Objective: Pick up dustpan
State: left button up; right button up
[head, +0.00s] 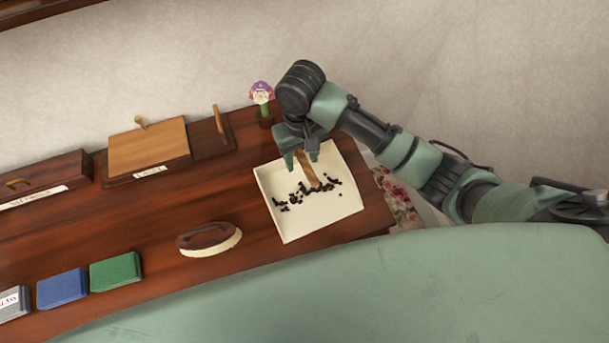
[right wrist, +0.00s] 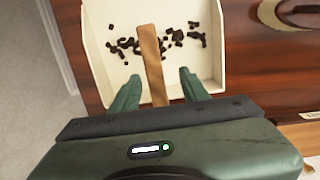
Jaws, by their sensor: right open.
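The dustpan is a cream, shallow tray (head: 290,222) on the right part of the wooden table, with several dark crumbs (head: 297,194) in it. Its brown wooden handle (head: 308,170) shows below my right gripper (head: 303,160). In the right wrist view the dustpan (right wrist: 203,62) is ahead and the handle (right wrist: 152,60) runs between the two green fingers of my right gripper (right wrist: 160,88). The fingers are apart, with a gap on both sides of the handle. My left gripper is not in view.
A brush (head: 208,239) lies left of the dustpan on the table (head: 170,215). Green (head: 116,271) and blue (head: 62,288) blocks sit near the front edge. Bare tabletop lies between brush and box.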

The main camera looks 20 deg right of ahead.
jog(key=shift+s+d+f, duration=0.1)
jog(key=shift+s+f, duration=0.15)
jog(key=shift+f, duration=0.2)
jog(key=f, duration=0.3)
jog(key=f+p, duration=0.1)
jog(key=shift+d+f, duration=0.25)
jog(key=shift+f, duration=0.05)
grip_shut()
jog(key=shift+r, duration=0.1)
dwell(0.7)
